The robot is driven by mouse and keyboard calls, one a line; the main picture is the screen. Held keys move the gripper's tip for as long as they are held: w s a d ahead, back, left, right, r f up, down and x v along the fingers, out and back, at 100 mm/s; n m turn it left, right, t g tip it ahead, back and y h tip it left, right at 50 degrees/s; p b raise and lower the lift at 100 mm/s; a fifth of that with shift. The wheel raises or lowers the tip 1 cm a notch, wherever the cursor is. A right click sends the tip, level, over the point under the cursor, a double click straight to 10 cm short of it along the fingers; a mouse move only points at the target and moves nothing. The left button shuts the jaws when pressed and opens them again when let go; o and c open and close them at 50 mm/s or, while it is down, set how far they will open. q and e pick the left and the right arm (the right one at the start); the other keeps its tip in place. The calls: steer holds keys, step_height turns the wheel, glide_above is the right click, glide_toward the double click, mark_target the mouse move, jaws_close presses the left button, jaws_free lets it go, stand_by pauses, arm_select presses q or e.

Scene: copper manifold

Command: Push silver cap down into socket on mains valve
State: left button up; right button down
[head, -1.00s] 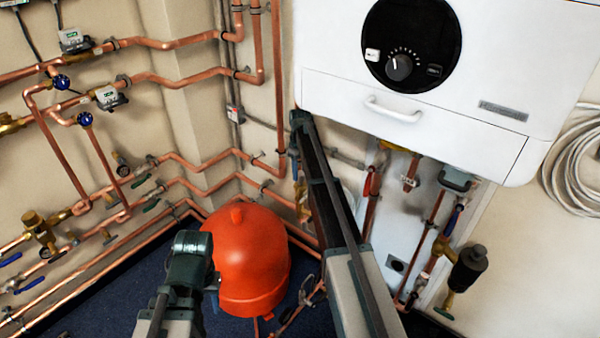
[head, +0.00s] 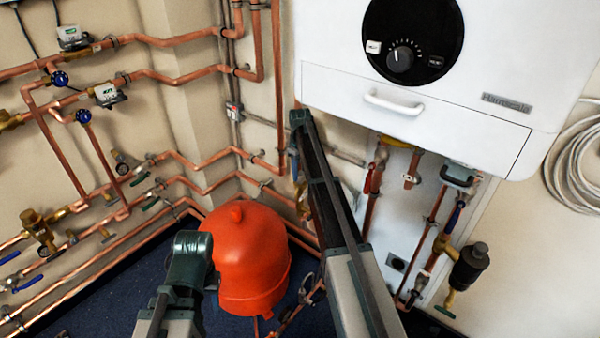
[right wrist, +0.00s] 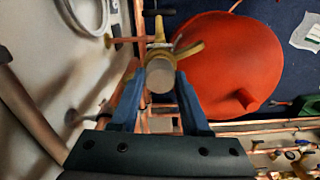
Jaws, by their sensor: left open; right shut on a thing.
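In the right wrist view, my right gripper (right wrist: 160,88) has its two blue fingers shut on the silver cap (right wrist: 160,75), whose round pale face is toward the camera. The brass mains valve (right wrist: 163,50) is directly beyond the cap and partly covered by it. The cap lines up with the valve, but how deep it sits in the socket cannot be told.
The orange-red vessel (head: 245,262) stands on the blue floor between my arms and also shows in the right wrist view (right wrist: 225,65). The white boiler (head: 400,120) hangs at upper right. Copper pipes (head: 200,160) run along the left wall.

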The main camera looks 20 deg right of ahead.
steer(key=shift+f+b, duration=0.65)
steer(key=shift+f, duration=0.05)
steer(key=shift+c, duration=1.5)
jaws_free()
steer(key=shift+r, duration=0.15)
step_height(320, 180, up, 14)
steer(key=p, duration=1.4)
steer(key=shift+f, duration=0.2)
